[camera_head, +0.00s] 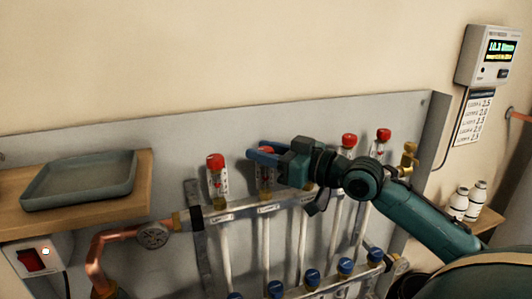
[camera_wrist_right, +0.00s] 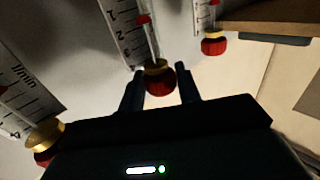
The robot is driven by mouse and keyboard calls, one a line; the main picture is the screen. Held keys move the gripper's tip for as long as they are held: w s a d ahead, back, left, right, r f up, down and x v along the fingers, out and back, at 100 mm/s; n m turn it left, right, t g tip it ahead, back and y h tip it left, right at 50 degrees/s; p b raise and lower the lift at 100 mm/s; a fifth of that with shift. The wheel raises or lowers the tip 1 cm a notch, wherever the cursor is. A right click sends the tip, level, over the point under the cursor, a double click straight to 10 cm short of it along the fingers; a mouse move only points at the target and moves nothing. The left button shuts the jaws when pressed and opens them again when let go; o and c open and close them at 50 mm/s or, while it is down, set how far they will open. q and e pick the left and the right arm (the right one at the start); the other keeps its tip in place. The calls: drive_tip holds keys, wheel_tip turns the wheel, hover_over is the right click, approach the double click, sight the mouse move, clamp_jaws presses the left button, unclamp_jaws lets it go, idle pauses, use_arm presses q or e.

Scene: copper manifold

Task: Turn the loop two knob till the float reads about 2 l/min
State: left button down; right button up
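The loop two flow meter (camera_head: 266,180) is second from the left on the manifold; its red knob (camera_wrist_right: 160,81) with a gold collar shows in the right wrist view. My right gripper (camera_head: 264,153) is at this knob, its fingertips (camera_wrist_right: 160,84) one on each side. I cannot tell whether they touch it. The loop two scale (camera_wrist_right: 122,35) shows in the wrist view with a small red float (camera_wrist_right: 143,19) beside it; I cannot read its value for certain. My left gripper is not in view.
The loop one red knob (camera_head: 215,160) stands close left of my gripper. More red knobs (camera_head: 349,140) stand to the right, behind my right arm. Blue knobs (camera_head: 275,289) line the lower bar. A tray (camera_head: 80,193) sits on the left shelf. A wall display (camera_head: 489,57) hangs upper right.

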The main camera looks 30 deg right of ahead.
drive_tip(key=o, duration=0.3)
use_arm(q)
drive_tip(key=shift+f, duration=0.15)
use_arm(e)
drive_tip(key=shift+o, duration=0.2)
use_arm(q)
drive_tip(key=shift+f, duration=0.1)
use_arm(e)
drive_tip(key=shift+f, duration=0.1)
drive_tip(key=shift+s, duration=0.1)
drive_tip(key=shift+s+d+f, duration=0.15)
drive_tip(key=shift+s+d, duration=0.15)
drive_tip(key=shift+s, duration=0.2)
use_arm(q)
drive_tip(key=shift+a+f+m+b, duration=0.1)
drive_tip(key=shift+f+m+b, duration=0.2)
drive_tip(key=shift+b, duration=1.3)
use_arm(e)
drive_tip(key=v, duration=1.1)
drive_tip(key=shift+s, duration=0.4)
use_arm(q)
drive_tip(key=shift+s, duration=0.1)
use_arm(e)
drive_tip(key=shift+d, duration=0.1)
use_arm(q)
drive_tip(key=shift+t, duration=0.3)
